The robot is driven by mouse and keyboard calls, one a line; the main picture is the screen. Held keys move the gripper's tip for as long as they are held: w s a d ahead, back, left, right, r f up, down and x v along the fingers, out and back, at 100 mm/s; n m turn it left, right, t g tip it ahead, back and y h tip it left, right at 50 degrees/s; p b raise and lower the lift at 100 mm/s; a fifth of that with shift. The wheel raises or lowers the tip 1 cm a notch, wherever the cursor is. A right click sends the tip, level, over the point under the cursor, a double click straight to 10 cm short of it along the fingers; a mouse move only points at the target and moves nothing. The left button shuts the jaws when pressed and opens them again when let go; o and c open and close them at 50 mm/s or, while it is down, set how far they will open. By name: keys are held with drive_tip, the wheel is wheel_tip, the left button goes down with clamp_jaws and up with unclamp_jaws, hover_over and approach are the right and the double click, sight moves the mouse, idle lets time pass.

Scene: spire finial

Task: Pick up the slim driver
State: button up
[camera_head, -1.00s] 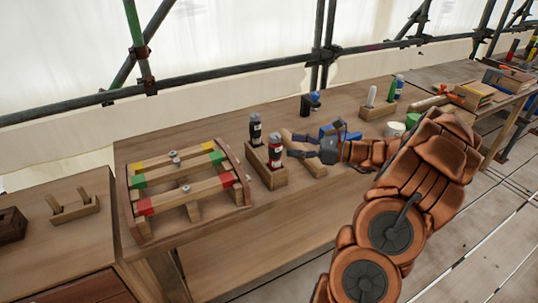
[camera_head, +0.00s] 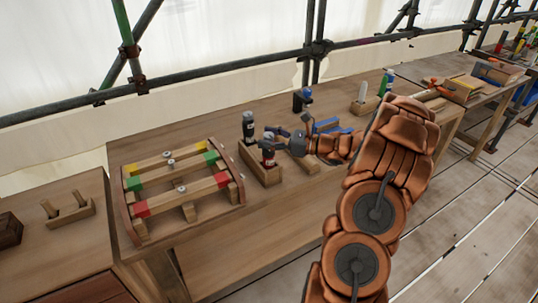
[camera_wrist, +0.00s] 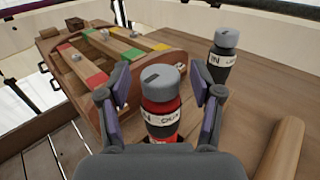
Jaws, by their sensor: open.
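My gripper (camera_head: 271,138) is open, with one finger on each side of a red-and-black cylinder (camera_head: 267,157) with a grey cap. In the wrist view this cylinder (camera_wrist: 160,115) stands upright between the spread fingers (camera_wrist: 160,98), with gaps visible at its sides. A white band on it carries partly readable lettering. A similar black cylinder (camera_head: 249,128) stands upright behind it, and in the wrist view (camera_wrist: 222,62) it is right of the fingers. Both stand in a wooden block (camera_head: 266,174). I cannot tell from the labels which thing is the slim driver.
A wooden rack with red, green and yellow marked bars (camera_head: 180,185) stands to the left. A dark clamp-like item with a blue top (camera_head: 302,99) and a small wooden holder (camera_head: 366,105) stand behind.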

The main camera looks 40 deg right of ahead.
drive_tip(key=shift+c, duration=0.2)
clamp_jaws()
idle(0.3)
